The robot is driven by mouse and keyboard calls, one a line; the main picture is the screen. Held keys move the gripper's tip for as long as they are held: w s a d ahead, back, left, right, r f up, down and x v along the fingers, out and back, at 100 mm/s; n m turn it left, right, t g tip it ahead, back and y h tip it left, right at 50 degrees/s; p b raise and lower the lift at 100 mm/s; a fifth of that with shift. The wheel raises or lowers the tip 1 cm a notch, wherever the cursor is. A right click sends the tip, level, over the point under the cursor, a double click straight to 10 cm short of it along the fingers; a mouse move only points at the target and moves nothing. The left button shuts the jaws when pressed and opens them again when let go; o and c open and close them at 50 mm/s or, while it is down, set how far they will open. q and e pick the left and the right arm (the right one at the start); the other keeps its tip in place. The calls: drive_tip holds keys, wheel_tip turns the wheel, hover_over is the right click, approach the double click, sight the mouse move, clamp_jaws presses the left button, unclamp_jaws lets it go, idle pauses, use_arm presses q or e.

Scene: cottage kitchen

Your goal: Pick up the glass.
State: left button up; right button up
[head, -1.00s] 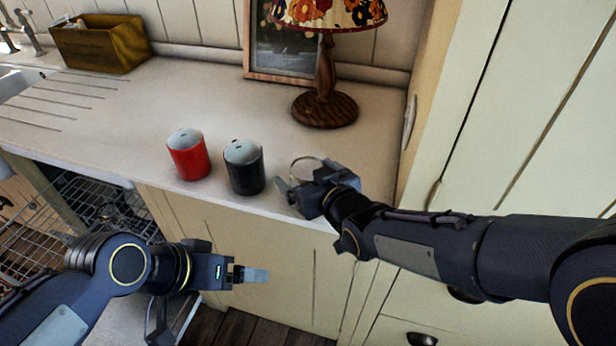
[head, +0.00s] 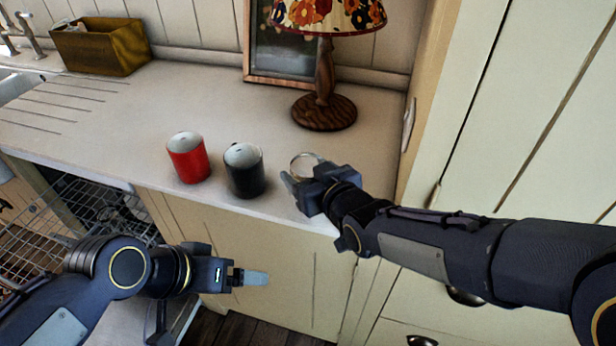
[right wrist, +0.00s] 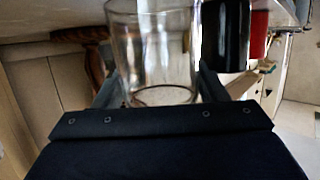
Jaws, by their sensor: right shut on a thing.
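The clear glass (head: 304,161) is at the counter's front right, partly hidden behind my right gripper (head: 297,184). In the right wrist view the glass (right wrist: 155,50) is between the two fingers of my right gripper (right wrist: 158,92), which is shut on it. The glass looks upright and empty. I cannot tell whether its base touches the counter. My left gripper (head: 250,277) is low in front of the cupboard doors, away from the glass. Its fingers overlap in view, so its opening is unclear.
A black mug (head: 245,172) stands just left of the glass, with a red mug (head: 188,158) beyond it. A lamp (head: 324,108) and a picture frame (head: 285,55) stand behind. A tall cupboard (head: 480,120) closes the right side. An open wire rack (head: 75,205) is lower left.

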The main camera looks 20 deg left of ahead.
drive_tip(key=s+d+r+p, duration=0.25)
drive_tip(key=s+r, duration=0.25)
drive_tip(key=r, duration=0.4)
drive_tip(key=s+d+r+p, duration=0.2)
drive_tip(key=s+p, duration=0.3)
drive_tip(key=s, duration=0.3)
drive_tip(key=s+d+r+p, duration=0.3)
drive_tip(key=s+d+p, duration=0.2)
drive_tip(key=s, duration=0.4)
drive_tip(key=shift+s+r+p, duration=0.25)
drive_tip(key=shift+r+p, duration=0.1)
drive_tip(key=shift+p, duration=0.45)
drive_tip(key=shift+o, duration=0.2)
drive_tip(key=s, duration=0.1)
drive_tip(key=s+r+p, duration=0.1)
drive_tip(key=s, duration=0.1)
drive_tip(key=s+d, duration=0.1)
drive_tip(key=shift+s+r, duration=0.25)
drive_tip(key=shift+r, duration=0.15)
drive_tip(key=shift+s, duration=0.25)
